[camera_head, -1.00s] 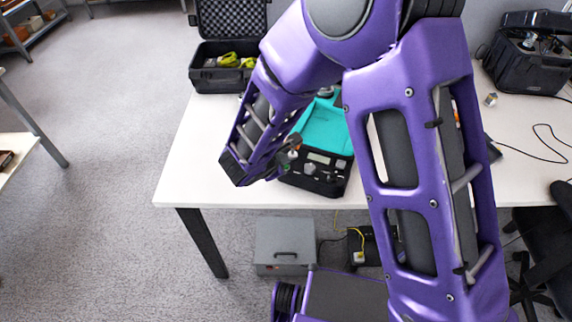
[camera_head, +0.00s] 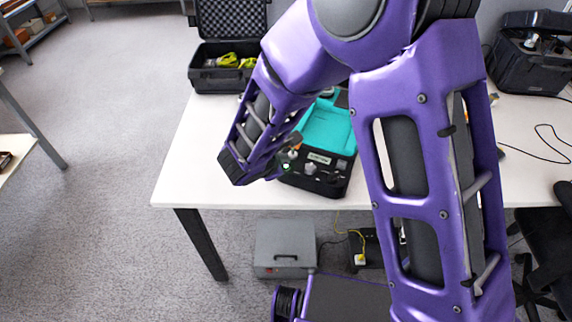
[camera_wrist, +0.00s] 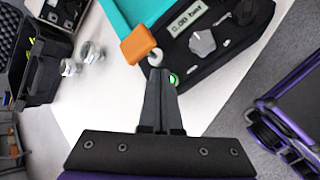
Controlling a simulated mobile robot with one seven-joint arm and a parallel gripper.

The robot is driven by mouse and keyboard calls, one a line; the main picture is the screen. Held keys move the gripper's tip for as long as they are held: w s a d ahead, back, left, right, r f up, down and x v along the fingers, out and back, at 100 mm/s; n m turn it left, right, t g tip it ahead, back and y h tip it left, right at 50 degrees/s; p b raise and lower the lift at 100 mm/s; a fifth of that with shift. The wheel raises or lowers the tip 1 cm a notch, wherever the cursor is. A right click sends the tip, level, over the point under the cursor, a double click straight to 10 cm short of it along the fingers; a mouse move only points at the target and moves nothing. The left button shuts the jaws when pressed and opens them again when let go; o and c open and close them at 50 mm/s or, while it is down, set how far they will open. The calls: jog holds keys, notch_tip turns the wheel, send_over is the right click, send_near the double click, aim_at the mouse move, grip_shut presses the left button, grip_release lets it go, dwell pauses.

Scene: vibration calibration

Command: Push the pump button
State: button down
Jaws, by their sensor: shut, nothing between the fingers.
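The pressure device, with a teal top and black front panel (camera_head: 318,176), stands on the white table near its front edge. In the wrist view its panel (camera_wrist: 215,58) carries a display reading about 0.00 bar (camera_wrist: 186,20), a light grey knob (camera_wrist: 202,42), an orange block (camera_wrist: 138,45) and a small green-lit round button (camera_wrist: 173,79). My gripper (camera_wrist: 158,71) is shut and empty. Its tips appear just left of the green-lit button and below the orange block. I cannot tell whether they touch anything. In the head view my arm hides part of the device.
An open black case (camera_head: 220,78) with yellow-green items stands at the table's back left. A black bag (camera_head: 528,70) is at the back right. Silver metal fittings (camera_wrist: 82,62) lie on the table in the wrist view. The table's front left (camera_head: 200,185) is clear.

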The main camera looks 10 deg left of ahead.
jog(key=shift+r, duration=0.2)
notch_tip(320, 180, up, 6)
jog(key=p, duration=0.3)
jog(key=shift+f, duration=0.15)
dwell(0.6)
